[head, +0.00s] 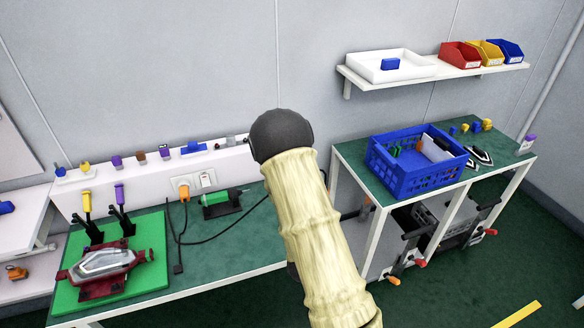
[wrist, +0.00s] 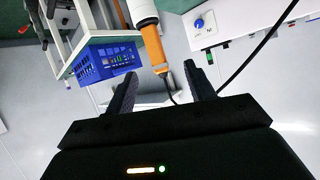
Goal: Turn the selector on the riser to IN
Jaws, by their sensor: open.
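The white riser (head: 148,178) runs along the back of the green-topped bench; my arm covers its right end in the head view. The white riser panel also shows at the upper right of the wrist view (wrist: 245,18). A blue knob, which looks like the selector (wrist: 199,23), sits on that panel with small dark lettering beside it, too small to read. Its pointing direction is not clear. My gripper (wrist: 160,90) is open, with nothing clearly between its dark fingers, and apart from the knob. In the head view my sleeved arm hides the gripper.
A white and orange cylinder (wrist: 153,48) with a black cable shows just beyond the fingers. An orange plug (head: 183,188) and a rocker switch (head: 208,179) are on the riser front. A green fixture board (head: 150,275) stands left. A blue crate (head: 400,180) sits on the right bench.

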